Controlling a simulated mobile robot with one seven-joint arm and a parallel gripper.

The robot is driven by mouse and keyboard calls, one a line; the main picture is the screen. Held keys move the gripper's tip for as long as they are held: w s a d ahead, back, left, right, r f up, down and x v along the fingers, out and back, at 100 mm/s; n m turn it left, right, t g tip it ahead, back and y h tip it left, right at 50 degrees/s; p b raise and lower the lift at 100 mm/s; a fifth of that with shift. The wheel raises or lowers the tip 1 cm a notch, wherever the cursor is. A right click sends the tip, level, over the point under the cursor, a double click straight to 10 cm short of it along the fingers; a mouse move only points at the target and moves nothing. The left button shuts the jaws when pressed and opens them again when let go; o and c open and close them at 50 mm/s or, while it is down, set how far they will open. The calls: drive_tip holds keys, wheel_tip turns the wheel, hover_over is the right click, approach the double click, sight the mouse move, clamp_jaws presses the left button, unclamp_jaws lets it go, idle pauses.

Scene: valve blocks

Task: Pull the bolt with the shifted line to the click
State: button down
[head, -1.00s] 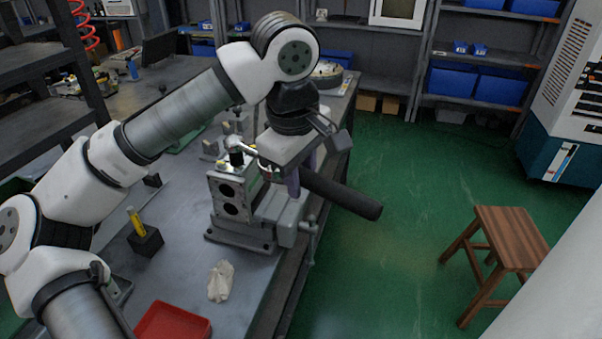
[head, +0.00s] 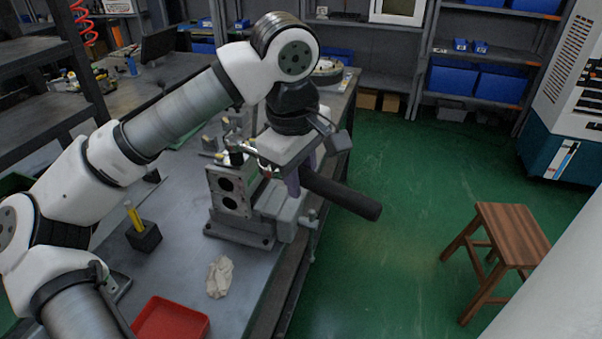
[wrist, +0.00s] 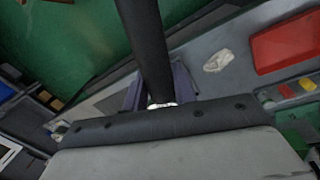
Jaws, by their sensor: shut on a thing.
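A metal valve block (head: 229,192) with two dark round ports is clamped in a grey vise (head: 272,207) at the bench edge. A wrench with a bright metal head (head: 246,152) sits at the block's top. Its long black handle (head: 345,196) reaches out past the bench edge; it also shows in the wrist view (wrist: 148,45). My gripper (head: 296,180), with purple fingers, is shut around the wrench between head and handle end. The bolts and any line marks on them are too small or hidden behind the wrench and gripper.
A red tray (head: 172,322), a crumpled cloth (head: 219,277) and a black block with a yellow tool (head: 143,236) lie on the bench nearer me. A wooden stool (head: 512,238) stands at right. The green floor beside the handle is clear.

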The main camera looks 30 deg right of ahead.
drive_tip(key=shift+s+a+m, duration=0.15)
drive_tip(key=shift+a+m, duration=0.3)
drive_tip(key=shift+a, duration=0.15)
drive_tip(key=shift+s+a+m, duration=0.15)
drive_tip(key=shift+a+m, duration=0.3)
drive_tip(key=shift+a, duration=0.15)
drive_tip(key=shift+b, duration=0.3)
drive_tip(key=shift+s+a+m+g, duration=0.1)
drive_tip(key=shift+a+m+g, duration=0.2)
drive_tip(key=shift+a+m, duration=0.85)
drive_tip(key=shift+a, duration=0.15)
drive_tip(key=shift+a+m+b, duration=0.55)
drive_tip(key=shift+a+m, duration=0.2)
drive_tip(key=shift+a, duration=0.45)
drive_tip(key=shift+w+a+m+g, duration=0.15)
drive_tip(key=shift+w+a+m, duration=0.1)
drive_tip(key=shift+a+m, duration=0.3)
drive_tip(key=shift+w+a+m+g, duration=0.2)
drive_tip(key=shift+a+m, duration=0.15)
drive_tip(key=shift+a, duration=0.3)
